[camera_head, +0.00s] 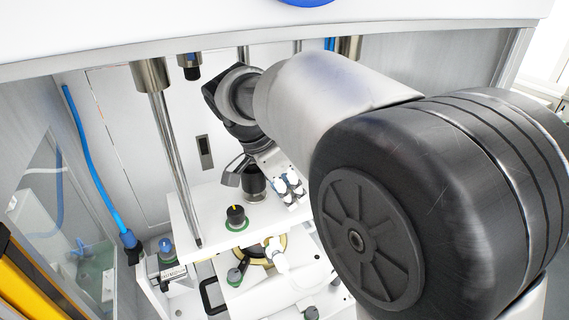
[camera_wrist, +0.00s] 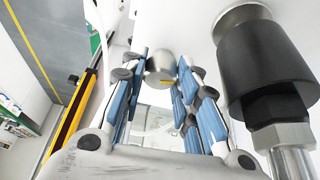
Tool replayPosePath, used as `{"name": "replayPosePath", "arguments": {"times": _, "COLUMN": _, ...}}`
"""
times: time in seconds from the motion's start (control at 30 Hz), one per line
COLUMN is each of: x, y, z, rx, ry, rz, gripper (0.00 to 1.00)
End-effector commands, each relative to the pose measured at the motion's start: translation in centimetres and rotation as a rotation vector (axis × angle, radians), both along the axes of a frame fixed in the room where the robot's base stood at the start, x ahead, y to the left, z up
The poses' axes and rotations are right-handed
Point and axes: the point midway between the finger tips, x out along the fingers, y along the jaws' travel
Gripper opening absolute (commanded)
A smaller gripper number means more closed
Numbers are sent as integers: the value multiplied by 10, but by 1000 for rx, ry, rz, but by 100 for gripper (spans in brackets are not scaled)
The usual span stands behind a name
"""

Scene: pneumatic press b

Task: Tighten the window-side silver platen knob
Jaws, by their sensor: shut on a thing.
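A silver knob (camera_wrist: 160,67) with a small yellow mark sits between the blue-padded fingers of my gripper (camera_wrist: 159,72) in the wrist view. My gripper is shut on the knob's sides. In the head view my gripper (camera_head: 288,189) is at the right part of the white platen (camera_head: 205,213), and the silver knob cannot be made out there. A black knob (camera_head: 236,216) with a yellow pointer stands on a green ring at the platen's front.
A black ram coupling (camera_wrist: 262,68) stands close to the right of my fingers in the wrist view. A steel guide rod (camera_head: 176,160) rises at the platen's left. Below the platen are a dark knob (camera_head: 235,277) and a white knob (camera_head: 275,252). A blue hose (camera_head: 92,165) runs down the left wall.

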Motion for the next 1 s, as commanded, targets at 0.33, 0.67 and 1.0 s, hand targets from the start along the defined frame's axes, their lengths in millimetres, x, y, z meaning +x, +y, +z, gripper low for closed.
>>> {"name": "replayPosePath", "arguments": {"times": 0.33, "x": 2, "y": 0, "z": 3, "rx": 2, "ry": -7, "rz": -59, "gripper": 5}}
{"name": "replayPosePath", "arguments": {"times": 0.67, "x": 2, "y": 0, "z": 3, "rx": 3, "ry": -8, "rz": -59, "gripper": 5}}
{"name": "replayPosePath", "arguments": {"times": 1.0, "x": 1, "y": 0, "z": 1, "rx": 2, "ry": -4, "rz": -59, "gripper": 49}}
